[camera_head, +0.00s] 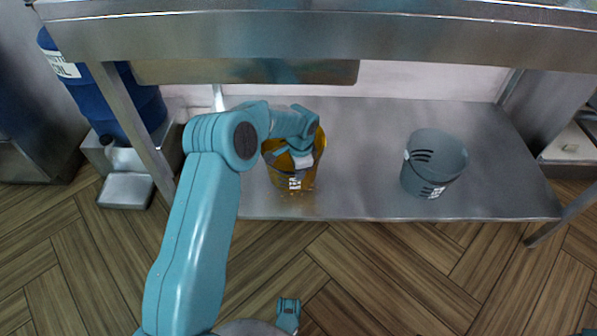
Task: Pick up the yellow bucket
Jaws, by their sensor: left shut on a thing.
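The yellow bucket (287,181) stands on the lower steel shelf, left of the shelf's middle, with a label on its front. My left arm reaches in from the left, and its gripper (284,158) is at the bucket, shut on it. The arm's wrist covers the upper part of the bucket, so the fingertips and the exact place of the grip are mostly hidden. My right gripper does not clearly show.
A grey slotted bucket (433,165) stands on the lower shelf (365,150) to the right, apart from the yellow one. The steel tabletop (330,38) overhangs above. A blue barrel (140,100) is at the left. The shelf between the buckets is clear.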

